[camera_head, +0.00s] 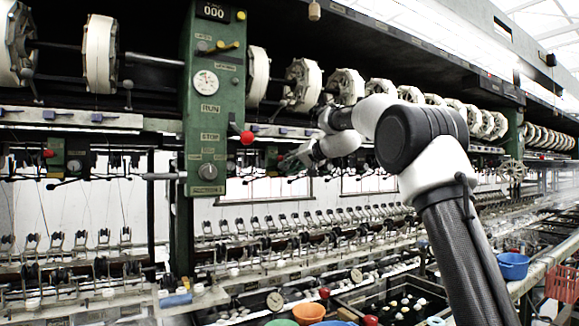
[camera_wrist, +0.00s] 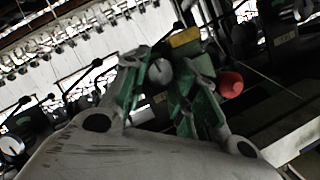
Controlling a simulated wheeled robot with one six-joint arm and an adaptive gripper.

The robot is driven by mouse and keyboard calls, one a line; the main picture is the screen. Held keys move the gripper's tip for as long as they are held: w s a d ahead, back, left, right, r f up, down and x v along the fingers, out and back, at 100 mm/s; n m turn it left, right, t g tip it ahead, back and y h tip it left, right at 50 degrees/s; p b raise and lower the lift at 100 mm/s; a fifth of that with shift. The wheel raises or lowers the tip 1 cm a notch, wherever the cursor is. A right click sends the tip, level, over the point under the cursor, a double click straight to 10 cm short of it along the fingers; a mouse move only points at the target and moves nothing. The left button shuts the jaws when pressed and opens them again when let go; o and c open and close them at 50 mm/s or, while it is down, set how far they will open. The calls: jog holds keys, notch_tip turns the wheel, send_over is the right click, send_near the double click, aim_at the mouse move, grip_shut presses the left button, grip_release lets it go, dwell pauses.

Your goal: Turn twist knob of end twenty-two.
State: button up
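My gripper (camera_head: 292,160) reaches to the machine's front below the row of reels, right of the large green control panel. In the wrist view my gripper (camera_wrist: 166,72) has its two green-padded fingers apart. A round silver-grey twist knob (camera_wrist: 160,72) shows between the fingertips, close to the left finger. Contact cannot be told. A yellow label (camera_wrist: 184,38), too blurred to read, sits just above the knob. A red ball (camera_wrist: 230,84) is just right of the right finger. In the head view my gripper hides the knob.
The green control panel (camera_head: 209,100) carries a gauge, a red-ball lever (camera_head: 246,137) and a larger grey knob (camera_head: 207,171). White reels (camera_head: 303,84) line the machine above my arm. Thin levers (camera_wrist: 97,63) stick out left of the fingers. A blue basin (camera_head: 512,266) stands at lower right.

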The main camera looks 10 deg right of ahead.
jog(key=shift+m+y, duration=0.3)
jog(key=shift+m, duration=0.3)
jog(key=o, duration=0.7)
jog(key=shift+o, duration=0.2)
jog(key=shift+d, duration=0.15)
jog(key=v, duration=1.2)
jog(key=shift+f, duration=0.15)
